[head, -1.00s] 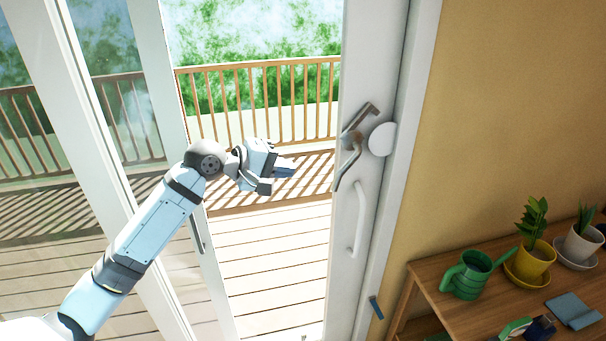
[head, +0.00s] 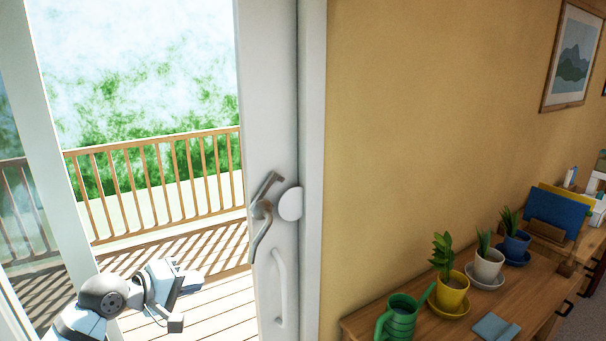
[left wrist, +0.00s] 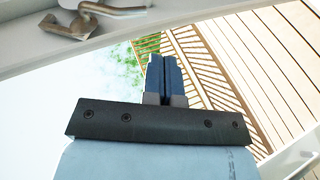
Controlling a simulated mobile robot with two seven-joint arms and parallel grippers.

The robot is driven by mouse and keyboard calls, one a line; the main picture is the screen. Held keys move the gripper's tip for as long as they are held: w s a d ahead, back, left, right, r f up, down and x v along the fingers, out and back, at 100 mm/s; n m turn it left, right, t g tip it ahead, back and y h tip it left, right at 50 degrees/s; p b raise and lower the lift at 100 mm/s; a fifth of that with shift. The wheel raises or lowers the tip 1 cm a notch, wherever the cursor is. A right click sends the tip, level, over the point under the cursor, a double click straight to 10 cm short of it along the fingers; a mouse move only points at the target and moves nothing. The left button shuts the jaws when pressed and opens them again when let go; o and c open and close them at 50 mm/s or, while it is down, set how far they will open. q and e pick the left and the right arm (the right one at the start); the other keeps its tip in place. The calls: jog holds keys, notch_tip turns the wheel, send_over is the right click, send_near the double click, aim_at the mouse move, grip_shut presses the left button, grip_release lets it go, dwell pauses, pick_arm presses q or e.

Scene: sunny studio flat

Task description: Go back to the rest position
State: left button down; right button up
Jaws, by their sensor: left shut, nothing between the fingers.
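My left gripper (head: 190,284) is at the lower left of the head view, in front of the door gap. Its fingers (left wrist: 164,80) are together and empty in the left wrist view. The white door panel (head: 262,110) carries a metal lever handle (head: 264,220) and a white pull bar (head: 280,288). The left gripper is left of the handle and apart from it. The handle also shows at the top left of the left wrist view (left wrist: 112,10). My right gripper is in neither view.
A wooden shelf (head: 365,325) stands along the yellow wall at the right. It holds a green watering can (head: 398,318), a yellow pot (head: 452,290), a white pot (head: 488,265), a blue pot (head: 516,245) and a folded cloth (head: 495,328). Beyond the gap lies a deck with a railing (head: 160,180).

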pick_arm(q)
jog(key=s+d+f+m+y, duration=0.1)
jog(key=s+f+m+y, duration=0.1)
jog(key=s+f, duration=0.65)
jog(key=s+d+f+m+y, duration=0.1)
jog(key=s+d+f+m, duration=0.15)
jog(key=f, duration=1.05)
jog(key=s+d+f+m+y, duration=0.1)
jog(key=s+f+m, duration=0.1)
jog(key=s+f, duration=0.3)
jog(key=s+f+m+y, duration=0.1)
jog(key=s+f+m, duration=0.2)
jog(key=s, duration=0.9)
notch_tip(320, 180, down, 2)
jog(key=shift+d+f+m+t+y, duration=0.2)
jog(key=shift+d+m+t+y, duration=0.1)
jog(key=shift+d+m, duration=0.05)
jog(key=shift+w, duration=0.1)
